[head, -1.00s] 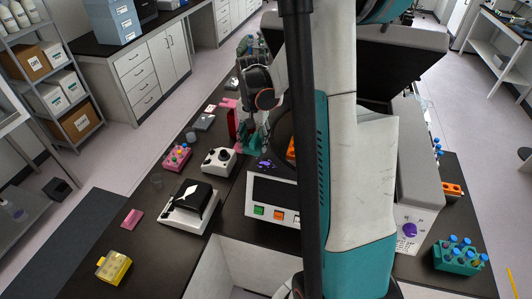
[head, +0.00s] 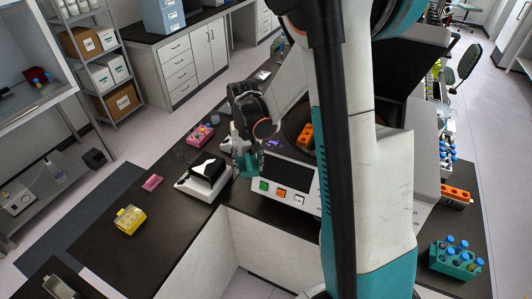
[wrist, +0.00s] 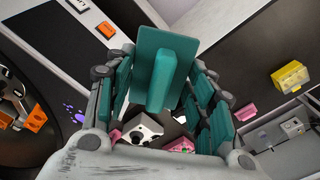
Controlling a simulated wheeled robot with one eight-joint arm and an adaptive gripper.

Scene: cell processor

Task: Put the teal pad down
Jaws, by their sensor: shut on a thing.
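My gripper (head: 247,150) is shut on the teal pad (wrist: 185,48), a flat teal plate with a raised ridge. In the wrist view the pad sits between the fingers of my gripper (wrist: 165,88), and the fingers cover part of its sides. In the head view the teal pad (head: 250,166) shows only as a small teal patch at the gripper's end, beside the front panel of the large machine. It looks held above the bench, but its exact height is hard to tell.
The black-and-white device (head: 207,172) stands left of my gripper. The machine's panel (head: 288,183) is just right. A pink rack (head: 199,134), pink block (head: 152,183) and yellow box (head: 130,220) stand on the dark bench. Bare bench lies between these last two and the device.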

